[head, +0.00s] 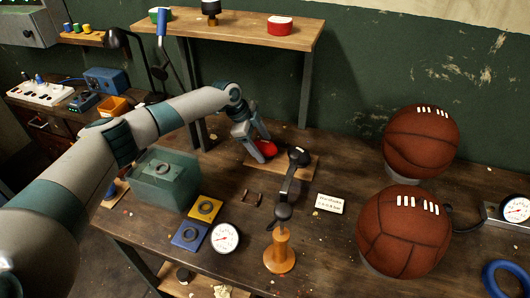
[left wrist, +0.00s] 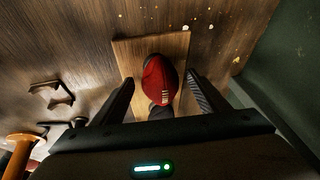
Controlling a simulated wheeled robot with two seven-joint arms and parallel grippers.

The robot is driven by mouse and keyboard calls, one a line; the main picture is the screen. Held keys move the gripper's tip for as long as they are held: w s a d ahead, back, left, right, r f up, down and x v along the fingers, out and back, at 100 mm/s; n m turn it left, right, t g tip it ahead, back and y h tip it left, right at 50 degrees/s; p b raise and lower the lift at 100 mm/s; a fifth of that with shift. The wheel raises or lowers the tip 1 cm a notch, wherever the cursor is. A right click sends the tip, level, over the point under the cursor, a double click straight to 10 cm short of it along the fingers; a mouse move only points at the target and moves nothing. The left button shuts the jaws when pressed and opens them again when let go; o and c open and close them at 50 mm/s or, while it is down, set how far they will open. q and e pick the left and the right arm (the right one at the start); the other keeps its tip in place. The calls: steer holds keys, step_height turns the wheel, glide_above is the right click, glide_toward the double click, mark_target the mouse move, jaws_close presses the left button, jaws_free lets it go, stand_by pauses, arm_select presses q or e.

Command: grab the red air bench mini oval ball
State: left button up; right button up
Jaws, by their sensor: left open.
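The red mini oval ball (head: 265,149) sits on a wooden board (head: 305,170) at the middle of the workbench, partly hidden by my left gripper in the head view. In the left wrist view the ball (left wrist: 160,82) lies between the two fingers, with white lacing on its right side. My left gripper (head: 259,146) is open, its fingers on either side of the ball with visible gaps in the left wrist view. A dark fitting stands at the ball's near end. My right gripper is not in view.
Two large brown leather balls (head: 421,142) stand at the right. A green translucent box (head: 166,180) sits left, under my left arm. A gauge (head: 225,238) lies at the front. A shelf (head: 240,29) spans behind.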

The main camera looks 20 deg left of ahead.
mark_target(262, 142)
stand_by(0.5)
arm_select(q)
steer(key=c, duration=1.2)
steer(key=shift+o, duration=0.2)
step_height(262, 142, up, 9)
steer(key=b, duration=0.3)
steer(key=shift+f, duration=0.1)
steer(key=shift+r, duration=0.6)
